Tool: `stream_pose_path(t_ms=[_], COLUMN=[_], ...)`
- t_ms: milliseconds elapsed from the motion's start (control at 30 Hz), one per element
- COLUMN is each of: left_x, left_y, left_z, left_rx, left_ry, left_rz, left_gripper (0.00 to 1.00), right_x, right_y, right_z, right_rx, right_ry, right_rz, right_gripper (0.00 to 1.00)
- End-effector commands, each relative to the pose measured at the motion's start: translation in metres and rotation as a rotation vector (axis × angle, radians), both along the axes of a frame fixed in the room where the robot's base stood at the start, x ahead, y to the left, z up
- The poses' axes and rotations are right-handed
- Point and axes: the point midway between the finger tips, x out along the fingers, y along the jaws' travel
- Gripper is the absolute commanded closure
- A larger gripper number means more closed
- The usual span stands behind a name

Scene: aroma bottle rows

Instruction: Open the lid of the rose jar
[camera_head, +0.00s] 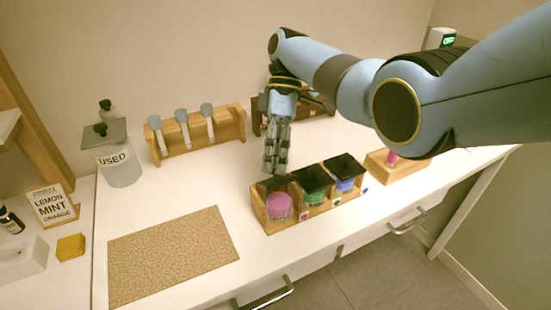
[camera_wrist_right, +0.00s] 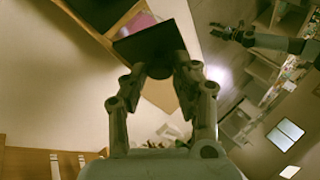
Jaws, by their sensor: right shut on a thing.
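The rose jar (camera_head: 279,207), with pink contents, stands in the left slot of a wooden rack (camera_head: 300,215). Its dark square lid (camera_head: 268,185) is at the jar's top, and the lid also shows in the right wrist view (camera_wrist_right: 150,45). My right gripper (camera_head: 274,168) points down over this jar and is shut on the lid's knob, which the fingers mostly hide. Whether the lid is clear of the jar is hard to tell. My left gripper (camera_wrist_right: 222,32) shows small and dark at the upper right of the right wrist view, away from the jar.
Green (camera_head: 313,190) and blue (camera_head: 345,182) jars with dark lids stand right beside it. A wooden block (camera_head: 388,168) with a pink item is farther right. A brown mat (camera_head: 172,255), a USED jar (camera_head: 122,170) and a spoon rack (camera_head: 200,140) lie left. The table between is clear.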

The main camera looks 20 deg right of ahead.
Motion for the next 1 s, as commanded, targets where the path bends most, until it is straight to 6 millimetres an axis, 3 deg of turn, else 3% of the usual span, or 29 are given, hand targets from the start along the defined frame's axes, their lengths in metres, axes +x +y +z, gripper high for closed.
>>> stream_pose_path(t_ms=[133, 167, 333, 1000], left_x=[0.0001, 0.0001, 0.0001, 0.0001], left_y=[0.0001, 0.0001, 0.0001, 0.0006], left_z=[0.0000, 0.0000, 0.0000, 0.0026], left_rx=[0.000, 0.000, 0.000, 0.001], left_ry=[0.000, 0.000, 0.000, 0.000], left_rz=[0.000, 0.000, 0.000, 0.000], left_gripper=[0.60, 0.60, 0.60, 0.60], right_x=[-0.0005, -0.0005, -0.0004, -0.0035], right_y=[0.0006, 0.0006, 0.0004, -0.0004], right_z=[-0.0006, -0.0006, -0.0006, -0.0010], right_rx=[0.001, 0.001, 0.000, 0.001], right_ry=[0.001, 0.001, 0.001, -0.041], right_rz=[0.001, 0.001, 0.000, 0.000], right_gripper=[1.00, 0.69, 0.49, 0.49])
